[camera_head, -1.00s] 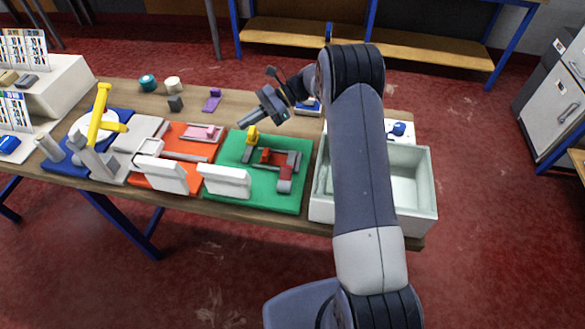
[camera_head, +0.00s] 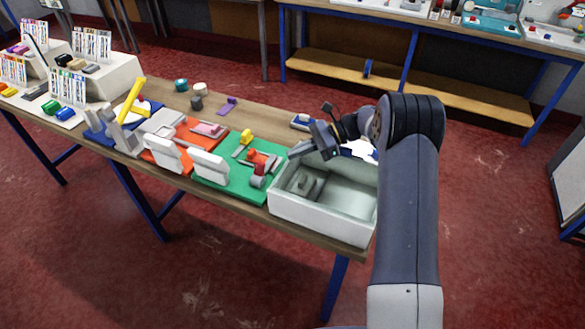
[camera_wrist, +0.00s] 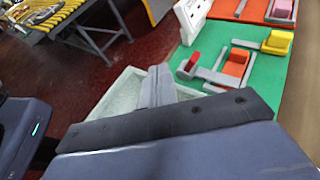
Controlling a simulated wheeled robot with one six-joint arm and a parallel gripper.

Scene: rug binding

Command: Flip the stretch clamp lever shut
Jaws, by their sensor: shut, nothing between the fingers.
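A yellow lever (camera_head: 131,102) stands tilted up on the blue board at the table's left; I cannot tell whether it is the stretch clamp lever. The green board (camera_head: 212,183) carries a small yellow block (camera_head: 246,136), an orange-red block (camera_head: 264,157) and a red-and-grey cylindrical part (camera_head: 258,176). The green board also shows in the wrist view (camera_wrist: 262,92), with the orange-red block (camera_wrist: 236,63). My gripper (camera_head: 293,154) is shut and empty, above the left side of the pale bin, right of the green board. Its closed fingers (camera_wrist: 157,84) show in the wrist view.
The pale open bin (camera_head: 318,222) stands at the table's right end. White upright plates (camera_head: 210,166) stand along the front edge. An orange board (camera_head: 188,132) lies between the blue and green boards. Small loose blocks (camera_head: 196,103) lie behind. The floor in front is clear.

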